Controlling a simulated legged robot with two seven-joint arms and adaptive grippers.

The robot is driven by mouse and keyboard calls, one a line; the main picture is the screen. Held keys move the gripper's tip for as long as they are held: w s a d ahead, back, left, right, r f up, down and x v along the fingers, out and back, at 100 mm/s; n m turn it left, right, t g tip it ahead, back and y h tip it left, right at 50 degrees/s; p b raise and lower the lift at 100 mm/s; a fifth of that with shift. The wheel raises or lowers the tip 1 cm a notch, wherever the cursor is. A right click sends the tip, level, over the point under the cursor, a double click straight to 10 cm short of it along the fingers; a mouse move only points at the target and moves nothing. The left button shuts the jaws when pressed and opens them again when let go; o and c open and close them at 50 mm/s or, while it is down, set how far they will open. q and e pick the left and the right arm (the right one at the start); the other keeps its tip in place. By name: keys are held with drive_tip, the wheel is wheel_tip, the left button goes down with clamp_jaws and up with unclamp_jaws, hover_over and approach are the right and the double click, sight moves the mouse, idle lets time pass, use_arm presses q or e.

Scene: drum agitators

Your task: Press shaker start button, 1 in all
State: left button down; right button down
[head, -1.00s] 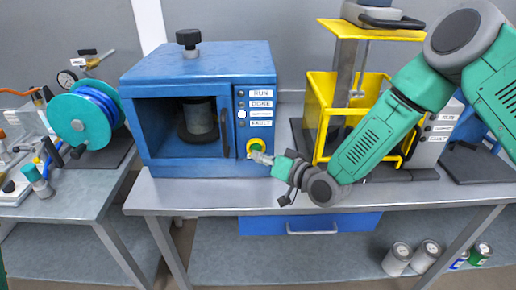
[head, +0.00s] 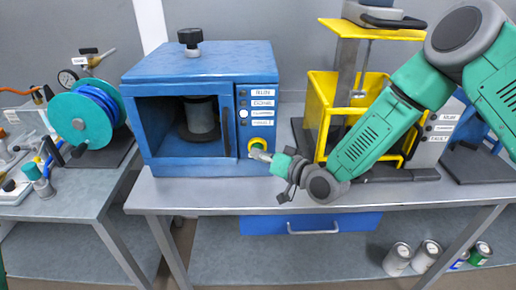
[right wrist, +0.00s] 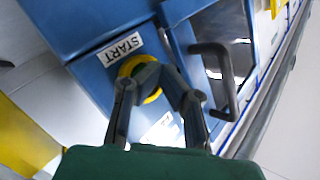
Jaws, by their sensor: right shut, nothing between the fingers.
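In the right wrist view the fingertips (right wrist: 155,76) overlap the green and yellow button (right wrist: 139,67), below a START label (right wrist: 121,48). Contact cannot be told for certain. My left gripper is not in view.
The shaker's black door handle (right wrist: 218,75) is close beside the fingers. A yellow-framed machine (head: 318,105) stands to the right, behind my right arm. A teal reel (head: 82,118) is on the left bench. The bench front below the shaker (head: 200,195) is clear.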

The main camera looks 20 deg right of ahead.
drive_tip(key=shift+a, duration=0.2)
drive_tip(key=shift+w+d, duration=0.25)
drive_tip(key=shift+d, duration=0.05)
drive_tip(key=shift+w, duration=0.35)
idle(0.5)
idle(0.3)
drive_tip(key=shift+s+a, duration=0.15)
drive_tip(key=shift+s, duration=0.8)
